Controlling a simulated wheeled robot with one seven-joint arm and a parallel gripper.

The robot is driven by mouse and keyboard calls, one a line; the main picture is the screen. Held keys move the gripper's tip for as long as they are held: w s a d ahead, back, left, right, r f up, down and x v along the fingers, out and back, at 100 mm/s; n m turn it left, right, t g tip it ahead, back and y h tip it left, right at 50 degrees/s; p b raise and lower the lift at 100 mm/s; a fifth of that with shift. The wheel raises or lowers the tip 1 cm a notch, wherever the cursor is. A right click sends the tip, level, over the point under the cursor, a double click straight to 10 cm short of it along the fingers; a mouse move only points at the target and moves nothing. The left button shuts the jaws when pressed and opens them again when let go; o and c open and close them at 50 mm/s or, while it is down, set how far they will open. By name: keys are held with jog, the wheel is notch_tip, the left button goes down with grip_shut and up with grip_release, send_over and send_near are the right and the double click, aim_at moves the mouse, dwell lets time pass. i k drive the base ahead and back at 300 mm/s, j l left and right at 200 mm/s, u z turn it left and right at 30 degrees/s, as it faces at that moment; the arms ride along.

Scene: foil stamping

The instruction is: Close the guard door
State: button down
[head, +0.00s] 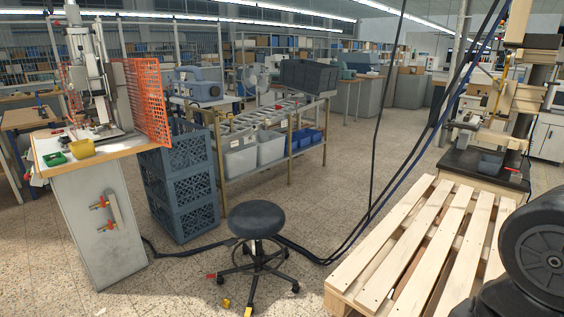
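An orange mesh guard panel (148,100), which looks like the guard door, stands upright at the right side of the stamping press (98,80) on the left workbench. It angles outward, and the front of the press is uncovered. A second, narrower orange mesh panel (68,98) stands at the left side of the press. I cannot make out a handle or latch on either panel. My gripper is not in view.
A black stool (257,220) stands in front of stacked blue crates (186,188) beside the workbench (105,151). Cables run across the floor and hang at centre right. A wooden pallet (420,245) fills the lower right. Speckled floor is free at lower left.

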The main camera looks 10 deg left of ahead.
aim_at(146, 60)
jog(key=i+j+u, duration=0.25)
jog(key=i+u, duration=1.1)
jog(key=i+j+z, duration=0.2)
jog(key=i, duration=0.35)
jog(key=i+j+z, duration=0.15)
jog(key=i, duration=0.35)
jog(key=i+j+z, duration=0.2)
jog(key=i+j, duration=0.2)
jog(key=i, duration=0.1)
